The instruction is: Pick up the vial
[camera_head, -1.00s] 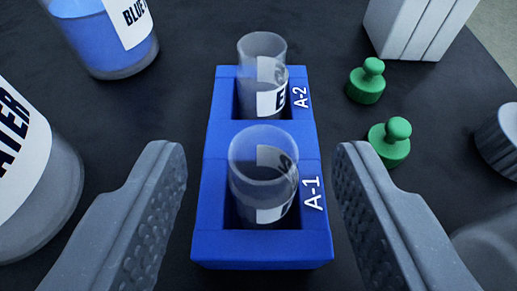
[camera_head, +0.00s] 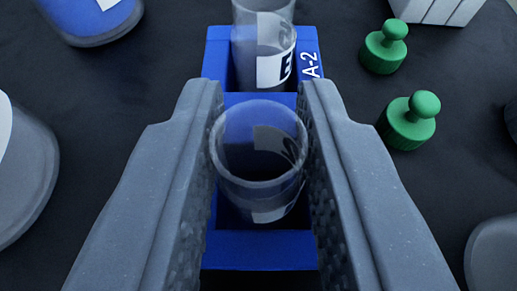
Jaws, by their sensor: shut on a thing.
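A clear open-topped glass vial (camera_head: 258,165) with a partly visible label stands upright in the front slot of the blue rack (camera_head: 262,250). My gripper (camera_head: 261,110) is shut on this vial, one finger on its left and one on its right. The vial's lower end is still inside the slot. A second clear vial (camera_head: 262,45) with a white label stands in the rear slot, marked A-2. The front slot's own marking is hidden behind my right finger.
Two green stoppers (camera_head: 384,47) (camera_head: 409,121) stand on the dark table to the right. A white block (camera_head: 440,10) is at the top right. A bottle with blue contents (camera_head: 90,18) is at the upper left, and a large clear container (camera_head: 25,175) is at the left edge.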

